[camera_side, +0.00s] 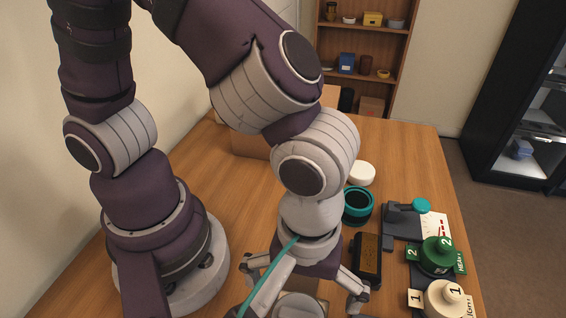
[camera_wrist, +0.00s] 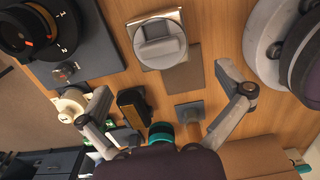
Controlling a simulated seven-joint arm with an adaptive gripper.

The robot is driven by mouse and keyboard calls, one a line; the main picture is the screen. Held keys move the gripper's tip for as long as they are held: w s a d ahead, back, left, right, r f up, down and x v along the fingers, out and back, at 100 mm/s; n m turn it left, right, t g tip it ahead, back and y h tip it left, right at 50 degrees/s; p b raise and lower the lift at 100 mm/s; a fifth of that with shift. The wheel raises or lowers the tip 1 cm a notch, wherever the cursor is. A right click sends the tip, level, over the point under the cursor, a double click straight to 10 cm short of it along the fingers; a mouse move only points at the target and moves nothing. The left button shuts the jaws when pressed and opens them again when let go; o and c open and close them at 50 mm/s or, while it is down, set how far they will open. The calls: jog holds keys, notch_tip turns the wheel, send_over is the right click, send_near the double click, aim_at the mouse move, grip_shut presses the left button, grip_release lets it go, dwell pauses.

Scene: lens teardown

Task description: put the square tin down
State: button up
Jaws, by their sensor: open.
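In the wrist view a pale, square-edged piece (camera_wrist: 176,14), which looks like the square tin, lies flat with a round grey part (camera_wrist: 158,45) over most of it. I cannot tell whether the two are one object. A brown flat patch (camera_wrist: 182,70) shows beside it on the wood. My gripper (camera_wrist: 163,82) is open, its two fingers spread wide with nothing between them; the pale piece lies beyond the fingertips. In the side view my gripper (camera_side: 303,288) is low at the bottom edge, above a round grey part (camera_side: 298,306) cut off by the frame.
A black and amber box (camera_side: 369,258) stands right of my gripper. Behind it are a teal-rimmed jar (camera_side: 357,206) and a white round lid (camera_side: 361,172). A green pot (camera_side: 438,256) and cream pot (camera_side: 447,298) line the right edge. A dial unit (camera_wrist: 62,45) is nearby.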

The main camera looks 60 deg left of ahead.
notch_tip(320, 180, up, 4)
jog(key=shift+r, duration=0.2)
jog(key=w+a+r+m+t, duration=0.2)
jog(key=a+r+m, duration=0.1)
jog(key=a, duration=0.5)
jog(key=w+a+r+m+t, duration=0.2)
jog(key=a+m, duration=0.4)
jog(key=a, duration=0.3)
notch_tip(320, 180, up, 2)
jog(key=shift+w+a+r+t, duration=0.15)
jog(key=shift+w+t, duration=0.25)
jog(key=shift+t, duration=0.4)
